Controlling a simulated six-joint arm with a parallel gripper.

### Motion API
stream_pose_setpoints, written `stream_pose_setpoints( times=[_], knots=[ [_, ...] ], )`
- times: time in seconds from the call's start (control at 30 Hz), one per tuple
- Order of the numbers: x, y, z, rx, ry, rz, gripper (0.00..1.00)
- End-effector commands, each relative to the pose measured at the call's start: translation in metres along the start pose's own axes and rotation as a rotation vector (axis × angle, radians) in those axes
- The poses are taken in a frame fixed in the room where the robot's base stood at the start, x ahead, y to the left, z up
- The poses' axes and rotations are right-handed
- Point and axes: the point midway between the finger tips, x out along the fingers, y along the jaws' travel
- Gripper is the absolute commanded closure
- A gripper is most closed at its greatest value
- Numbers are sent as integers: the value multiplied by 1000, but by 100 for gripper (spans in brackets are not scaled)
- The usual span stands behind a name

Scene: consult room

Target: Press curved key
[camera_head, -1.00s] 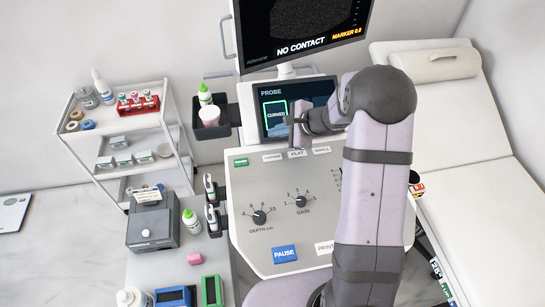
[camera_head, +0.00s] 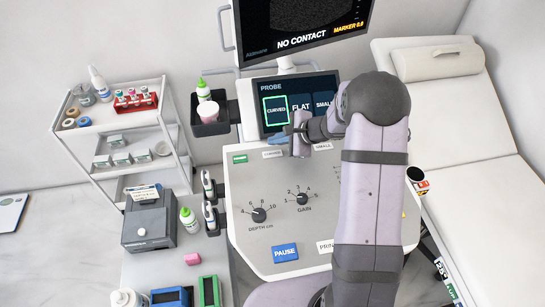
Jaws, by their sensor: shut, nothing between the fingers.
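The curved key (camera_head: 272,154) is a small white labelled key at the top of the console's control panel (camera_head: 250,185); its lettering is tiny. The small key (camera_head: 322,146) lies to its right. My gripper (camera_head: 300,154) is shut and empty, pointing down between these two keys and hiding the flat key. I cannot tell whether its tip touches the panel. The probe screen (camera_head: 297,84) above shows curved, flat and small tiles, with the curved tile (camera_head: 276,111) outlined in green.
The green key (camera_head: 240,158) sits left of the curved key. Depth (camera_head: 259,215) and gain (camera_head: 302,199) knobs and the blue pause key (camera_head: 285,253) lie below. The monitor (camera_head: 300,25) reads "no contact".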

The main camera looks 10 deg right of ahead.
Motion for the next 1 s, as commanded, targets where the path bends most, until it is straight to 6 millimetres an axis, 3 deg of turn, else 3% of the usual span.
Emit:
stream_pose_setpoints(
  times=[0.1, 0.3, 1.0],
  knots=[
    [13, 9, -9, -1, 0, -1, 100],
    [20, 14, -14, -1, 0, 0, 100],
    [20, 15, -15, 0, 0, 0, 100]
  ],
)
